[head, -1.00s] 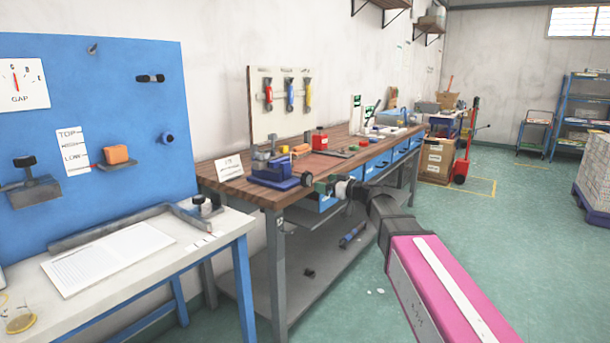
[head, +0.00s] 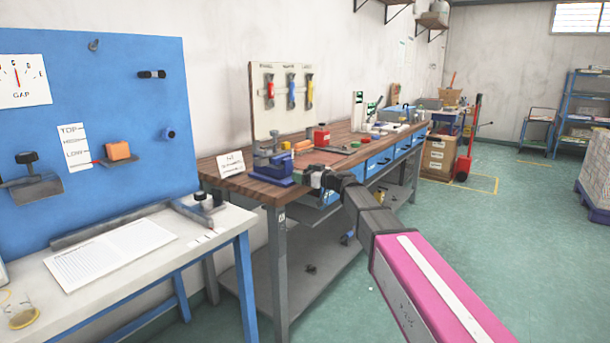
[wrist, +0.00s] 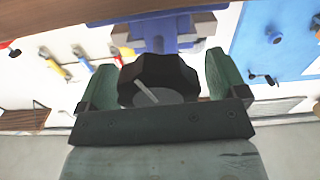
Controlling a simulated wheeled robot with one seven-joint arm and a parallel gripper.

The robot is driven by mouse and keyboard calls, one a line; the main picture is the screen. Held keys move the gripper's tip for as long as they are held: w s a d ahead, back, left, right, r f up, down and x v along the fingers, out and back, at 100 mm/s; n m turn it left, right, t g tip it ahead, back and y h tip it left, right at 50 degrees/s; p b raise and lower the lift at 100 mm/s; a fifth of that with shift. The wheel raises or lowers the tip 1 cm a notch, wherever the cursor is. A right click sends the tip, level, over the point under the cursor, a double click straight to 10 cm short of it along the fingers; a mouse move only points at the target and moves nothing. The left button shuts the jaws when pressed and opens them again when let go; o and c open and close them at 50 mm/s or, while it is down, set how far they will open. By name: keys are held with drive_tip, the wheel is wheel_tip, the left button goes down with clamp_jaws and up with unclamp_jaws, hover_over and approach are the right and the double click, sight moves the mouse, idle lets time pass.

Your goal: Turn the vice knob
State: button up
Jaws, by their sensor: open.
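The blue vice (head: 274,173) stands on the front left corner of the wooden workbench. In the wrist view its blue body (wrist: 160,30) shows at the top, behind the knob. The black vice knob (wrist: 158,75) has a scalloped rim and a pale line on its face, tilted toward the upper left. My gripper (wrist: 163,64) is open, with one green finger on each side of the knob. I cannot tell whether either finger touches it. In the head view my gripper (head: 315,177) is just right of the vice and hides most of the knob.
A white sign (head: 231,164) stands left of the vice. A red container (head: 321,136) and a tool board (head: 281,98) are behind on the workbench (head: 242,187). A white table (head: 130,250) with a blue panel is at the left.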

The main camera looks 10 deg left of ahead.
drive_tip(key=c, duration=0.9)
drive_tip(key=shift+m, duration=0.7)
drive_tip(key=shift+c, duration=0.2)
drive_tip(key=o, duration=0.9)
drive_tip(key=shift+o, duration=0.2)
drive_tip(key=shift+d, duration=0.15)
drive_tip(key=v, duration=1)
drive_tip(key=shift+s+d, duration=0.15)
drive_tip(key=shift+d, duration=0.1)
